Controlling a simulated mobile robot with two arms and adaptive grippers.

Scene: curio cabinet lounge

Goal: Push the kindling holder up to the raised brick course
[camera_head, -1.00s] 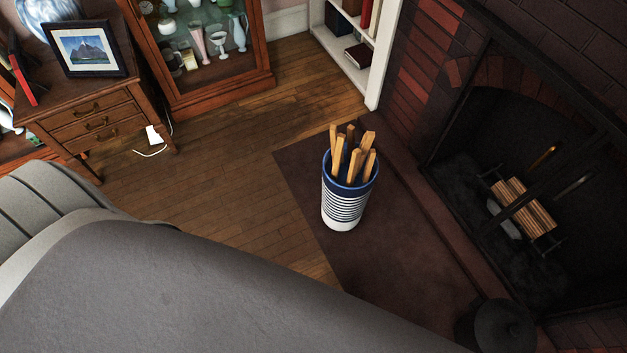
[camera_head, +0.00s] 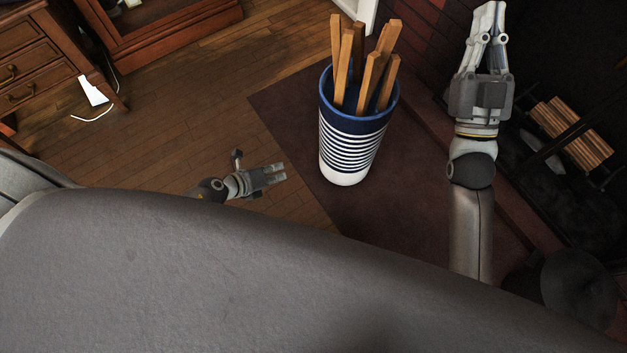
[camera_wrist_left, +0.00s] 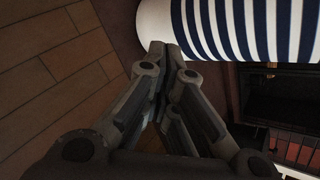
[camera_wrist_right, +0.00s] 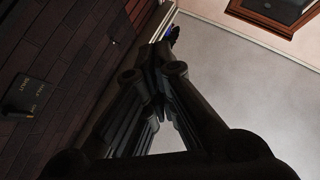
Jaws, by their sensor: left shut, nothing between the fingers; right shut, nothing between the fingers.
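The kindling holder (camera_head: 352,145) is a blue and white striped cylinder with several wooden sticks (camera_head: 363,65) in it. It stands upright on the dark hearth slab (camera_head: 300,110). The raised brick course (camera_head: 508,222) runs along the fireplace, right of the holder, with slab between them. My left gripper (camera_head: 284,172) is shut and empty, low and just left of the holder's white base. In the left wrist view its tips (camera_wrist_left: 165,48) are near the striped holder (camera_wrist_left: 240,28); contact cannot be told. My right gripper (camera_head: 490,12) is shut and empty, raised right of the holder.
The fireplace opening with a stack of logs (camera_head: 570,135) is at the right. A dark round pot-like object (camera_head: 565,285) stands at the lower right. A wooden drawer unit (camera_head: 35,60) and a cabinet base (camera_head: 165,30) are at the upper left.

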